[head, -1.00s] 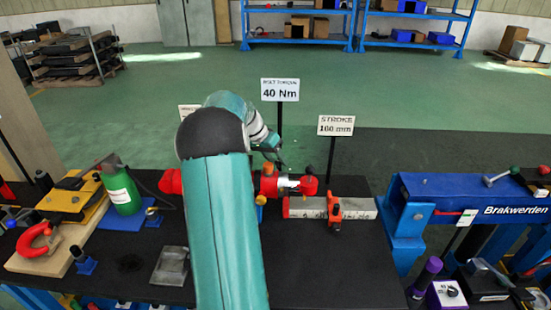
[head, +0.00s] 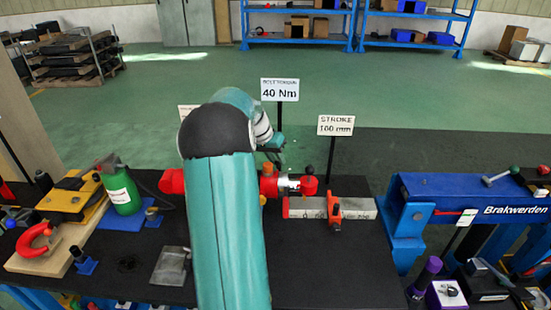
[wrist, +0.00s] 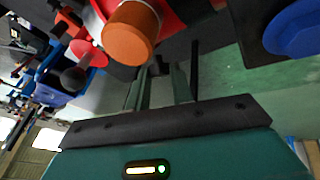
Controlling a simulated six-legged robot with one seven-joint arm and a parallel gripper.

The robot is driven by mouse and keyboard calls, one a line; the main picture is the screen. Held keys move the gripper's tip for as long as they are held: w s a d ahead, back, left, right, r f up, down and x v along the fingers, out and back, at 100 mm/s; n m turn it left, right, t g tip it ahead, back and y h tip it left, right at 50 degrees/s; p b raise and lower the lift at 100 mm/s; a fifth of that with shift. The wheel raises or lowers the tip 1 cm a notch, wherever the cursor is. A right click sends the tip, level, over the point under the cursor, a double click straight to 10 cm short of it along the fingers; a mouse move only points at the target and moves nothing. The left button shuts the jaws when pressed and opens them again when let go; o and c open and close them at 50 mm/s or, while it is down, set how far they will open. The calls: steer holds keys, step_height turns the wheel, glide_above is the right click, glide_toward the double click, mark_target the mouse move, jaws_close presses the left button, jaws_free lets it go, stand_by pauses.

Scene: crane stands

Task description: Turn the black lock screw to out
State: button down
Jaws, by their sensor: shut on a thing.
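My gripper (wrist: 160,76) shows in the wrist view with its two fingers close together around a small dark piece, which looks like the black lock screw (wrist: 157,68). The screw is mostly hidden between the fingertips, so its turn position cannot be read. A red body with an orange cylinder (wrist: 130,34) sits right beside the fingers.
A grey bar (head: 361,208) with an orange clamp (head: 334,208) lies right of the unit. A green bottle (head: 122,192) stands left. Signs reading 40 Nm (head: 280,90) and STROKE (head: 336,125) rise behind.

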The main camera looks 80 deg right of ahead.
steer(key=n+t, duration=0.3)
steer(key=shift+s+r, duration=0.1)
steer(key=shift+s, duration=0.3)
steer(key=n+t, duration=0.2)
steer(key=n, duration=0.1)
steer(key=n+t+y, duration=0.1)
steer(key=t, duration=0.1)
steer(key=shift+s+d+n, duration=0.15)
steer(key=shift+s+n, duration=0.15)
steer(key=shift+n, duration=0.1)
steer(key=n+t+y, duration=0.1)
steer(key=n, duration=0.1)
steer(key=n+t+y, duration=0.1)
steer(key=n+t, duration=0.1)
steer(key=shift+s+d+n+y, duration=0.2)
steer(key=shift+n+y, duration=0.1)
steer(key=n+y, duration=0.1)
steer(key=n+t+y, duration=0.1)
steer(key=n+y, duration=0.1)
steer(key=n, duration=0.1)
steer(key=shift+d+f+t, duration=0.2)
steer(key=shift+f+t, duration=0.05)
steer(key=shift+t, duration=0.05)
steer(key=c, duration=1.2)
jaws_free()
